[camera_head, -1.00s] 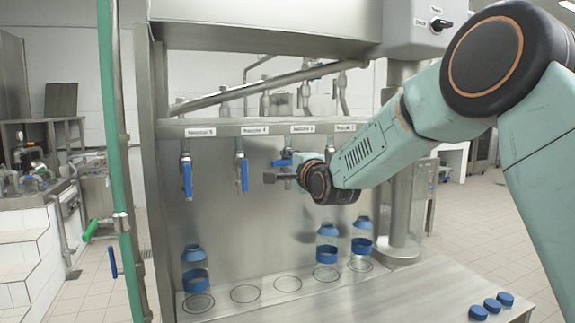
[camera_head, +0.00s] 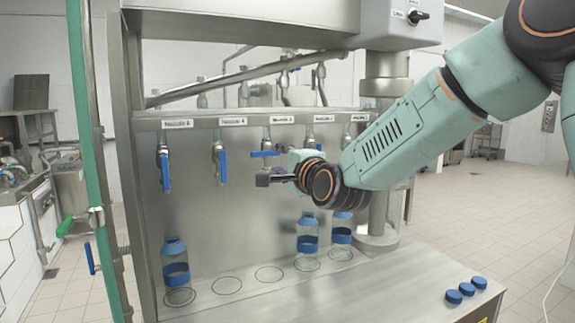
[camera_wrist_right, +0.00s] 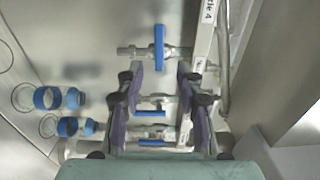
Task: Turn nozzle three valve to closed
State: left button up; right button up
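The nozzle three valve shows a blue handle (camera_head: 265,153) lying sideways, across its pipe, under the third label from the left. It also shows in the right wrist view as a blue bar (camera_wrist_right: 159,48) crossing the pipe. My right gripper (camera_head: 266,178) is just below and in front of that handle. In the right wrist view, my right gripper's two fingers (camera_wrist_right: 160,72) are apart with nothing held between them, and the handle is beyond the tips, apparently untouched. My left gripper is out of view.
The neighbouring valve handles (camera_head: 222,167) and (camera_head: 165,172) hang down along their pipes. Bottles (camera_head: 175,262) and (camera_head: 307,235) stand on the steel shelf among empty circles. Blue caps (camera_head: 467,289) lie at the front right. A green upright pipe (camera_head: 83,120) stands at the left.

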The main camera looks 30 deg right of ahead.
jog(key=shift+s+a, duration=0.1)
jog(key=shift+s, duration=1.75)
jog(key=shift+w, duration=0.15)
jog(key=shift+s+f, duration=0.1)
jog(key=shift+s, duration=0.1)
